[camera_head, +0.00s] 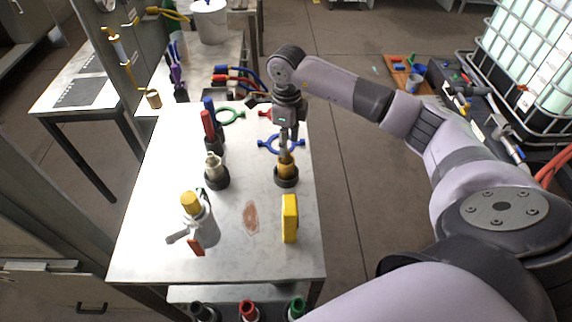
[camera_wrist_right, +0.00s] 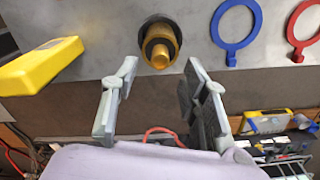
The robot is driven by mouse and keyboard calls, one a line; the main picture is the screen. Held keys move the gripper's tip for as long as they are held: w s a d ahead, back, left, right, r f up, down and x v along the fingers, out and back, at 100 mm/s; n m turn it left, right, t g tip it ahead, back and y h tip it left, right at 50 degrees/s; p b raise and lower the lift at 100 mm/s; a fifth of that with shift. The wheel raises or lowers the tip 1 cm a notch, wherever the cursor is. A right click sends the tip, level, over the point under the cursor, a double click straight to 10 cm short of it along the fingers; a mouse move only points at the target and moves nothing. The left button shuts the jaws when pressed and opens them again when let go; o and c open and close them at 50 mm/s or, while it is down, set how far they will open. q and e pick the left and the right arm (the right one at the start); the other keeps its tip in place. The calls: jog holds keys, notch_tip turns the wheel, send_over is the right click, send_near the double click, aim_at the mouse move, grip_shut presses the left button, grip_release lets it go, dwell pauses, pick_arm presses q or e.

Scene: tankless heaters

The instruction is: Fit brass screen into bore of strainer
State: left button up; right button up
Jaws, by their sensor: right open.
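A brass-coloured cylinder, which looks like the brass screen (camera_head: 286,166), stands upright in a dark round holder (camera_head: 286,182) on the pale table. My right gripper (camera_head: 288,142) points down just above it. In the right wrist view the brass screen (camera_wrist_right: 160,44) lies ahead of the open, empty fingers of the right gripper (camera_wrist_right: 160,72), roughly centred between them. A grey branched body, likely the strainer (camera_head: 208,232), stands at the table's front left with a yellow-gold piece (camera_head: 190,203) at its top. I cannot see into its bore. My left gripper is not in view.
A yellow block (camera_head: 290,218) stands in front of the holder, with a reddish-brown patch (camera_head: 251,217) beside it. A pale fitting (camera_head: 214,168) sits in another dark holder to the left. Blue (camera_head: 268,145) and green (camera_head: 231,115) ring tools lie farther back.

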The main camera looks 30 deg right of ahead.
aim_at(286, 166)
jog(key=shift+f+p, duration=0.55)
jog(key=shift+f, duration=1.25)
grip_shut()
